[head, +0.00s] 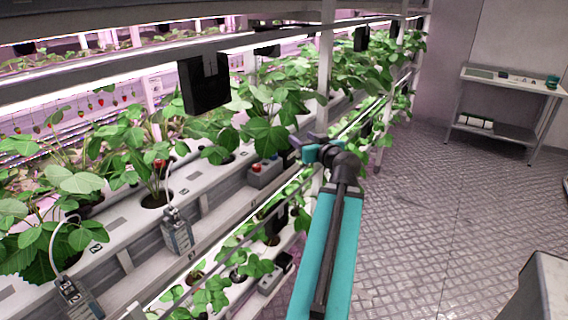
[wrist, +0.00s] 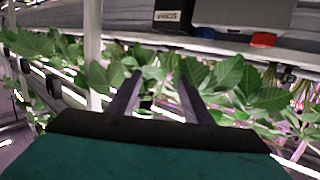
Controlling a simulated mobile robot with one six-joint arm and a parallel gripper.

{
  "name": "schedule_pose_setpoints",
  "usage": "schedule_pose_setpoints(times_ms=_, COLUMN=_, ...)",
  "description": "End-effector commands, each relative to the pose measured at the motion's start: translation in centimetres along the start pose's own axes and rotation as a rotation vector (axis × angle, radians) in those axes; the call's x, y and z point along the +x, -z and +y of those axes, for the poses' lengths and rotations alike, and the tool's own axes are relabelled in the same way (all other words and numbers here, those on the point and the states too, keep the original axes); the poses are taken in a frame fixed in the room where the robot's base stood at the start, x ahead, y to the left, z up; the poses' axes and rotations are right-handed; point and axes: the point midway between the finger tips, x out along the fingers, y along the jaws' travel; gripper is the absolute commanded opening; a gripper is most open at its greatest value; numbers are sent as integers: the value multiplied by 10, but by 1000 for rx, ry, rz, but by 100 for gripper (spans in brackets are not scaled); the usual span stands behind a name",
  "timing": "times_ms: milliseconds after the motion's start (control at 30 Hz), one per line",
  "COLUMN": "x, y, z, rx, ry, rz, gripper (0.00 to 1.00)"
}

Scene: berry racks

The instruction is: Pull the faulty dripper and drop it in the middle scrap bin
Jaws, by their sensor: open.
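In the head view, thin white tubes rise from grey boxes on the rack's front rail to the plants. One tube (head: 169,172) runs from the box marked 2 (head: 177,233), and another (head: 66,222) runs from a box at the lower left (head: 77,298). I cannot tell which dripper is faulty, and no scrap bin can be made out. My gripper (head: 303,145) is in front of the rack, right of these boxes, and apart from them. In the wrist view my gripper (wrist: 160,82) is open, with only leaves visible beyond its empty fingers.
A grey box with a red button (head: 263,172) sits on the rail; its red button also shows in the wrist view (wrist: 263,39). Dense leaves and a white post (head: 325,65) are near my gripper. A side table (head: 510,80) stands behind the clear tiled floor (head: 430,210).

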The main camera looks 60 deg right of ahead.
Motion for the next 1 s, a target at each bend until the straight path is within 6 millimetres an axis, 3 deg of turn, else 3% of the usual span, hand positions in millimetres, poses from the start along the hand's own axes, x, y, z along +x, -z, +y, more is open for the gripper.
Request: schedule_pose_setpoints(times_ms=1000, x=-15, y=-3, z=0, rx=-2, ry=2, rz=1, gripper=45)
